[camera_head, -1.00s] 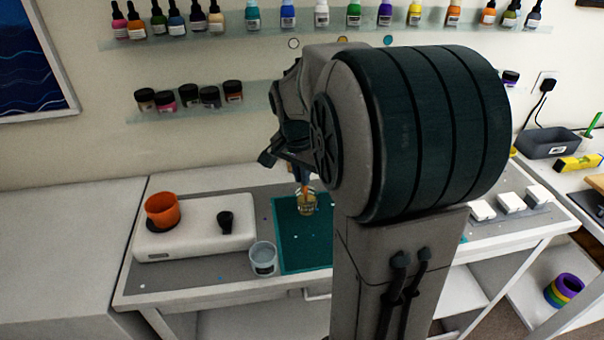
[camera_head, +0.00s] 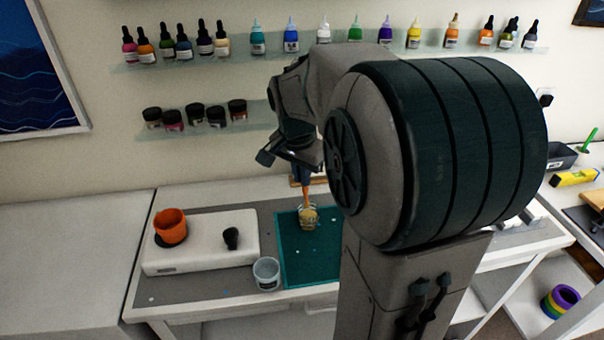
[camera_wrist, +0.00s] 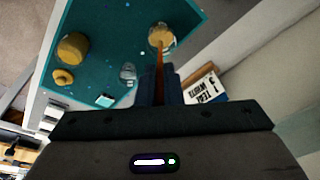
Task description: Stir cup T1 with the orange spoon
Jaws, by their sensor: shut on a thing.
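My gripper (camera_head: 304,177) is shut on the orange spoon (camera_head: 306,192) and holds it upright, pointing down. In the wrist view my fingers (camera_wrist: 160,88) close around the orange handle (camera_wrist: 160,62). The spoon's lower end is at the mouth of a small clear cup with yellowish contents (camera_head: 308,217), on the teal mat (camera_head: 318,262). This cup also shows in the wrist view (camera_wrist: 162,40). Its label is too small to read, so I cannot confirm it is T1. The spoon's tip is hidden in or behind the cup.
A clear cup (camera_head: 266,273) stands left of the mat. An orange cup (camera_head: 171,227) and a small black item (camera_head: 231,238) are on a white device (camera_head: 205,258). In the wrist view, yellow round items (camera_wrist: 72,47) and a lettered card (camera_wrist: 206,89) lie near.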

